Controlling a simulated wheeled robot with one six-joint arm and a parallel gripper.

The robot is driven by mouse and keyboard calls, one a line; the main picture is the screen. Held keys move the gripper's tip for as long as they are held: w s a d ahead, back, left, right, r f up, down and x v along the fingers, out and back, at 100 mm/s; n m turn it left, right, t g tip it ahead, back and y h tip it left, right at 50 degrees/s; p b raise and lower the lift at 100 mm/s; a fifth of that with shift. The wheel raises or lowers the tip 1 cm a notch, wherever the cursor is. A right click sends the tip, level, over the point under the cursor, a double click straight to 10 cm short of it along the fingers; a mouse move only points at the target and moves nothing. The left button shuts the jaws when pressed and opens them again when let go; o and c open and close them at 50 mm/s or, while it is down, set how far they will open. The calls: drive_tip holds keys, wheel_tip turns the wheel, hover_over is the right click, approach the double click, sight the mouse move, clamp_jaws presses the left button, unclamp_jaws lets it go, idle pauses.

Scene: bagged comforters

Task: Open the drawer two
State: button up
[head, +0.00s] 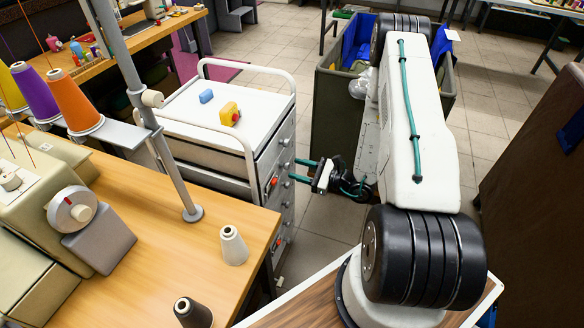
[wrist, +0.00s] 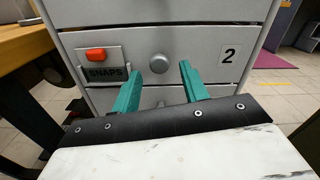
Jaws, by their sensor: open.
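The grey drawer cabinet (head: 272,165) stands left of my arm in the head view, with its drawer fronts facing my gripper. In the wrist view, drawer two (wrist: 205,60) is shut and bears a "2" label (wrist: 230,54) at its right. Its round grey knob (wrist: 158,63) sits at the middle, and a red piece (wrist: 96,54) is on the "SNAPS" label holder at its left. My gripper (wrist: 158,82) is open and empty, its teal fingers on either side of the knob's line, just below it in the picture. The head view also shows my gripper (head: 306,171) close to the drawer fronts.
A sewing table (head: 150,240) with thread cones stands left of the cabinet. A dark green bin (head: 335,115) stands behind my arm. Tiled floor (head: 315,215) is clear before the drawers.

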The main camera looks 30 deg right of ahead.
drive_tip(key=shift+x, duration=1.45)
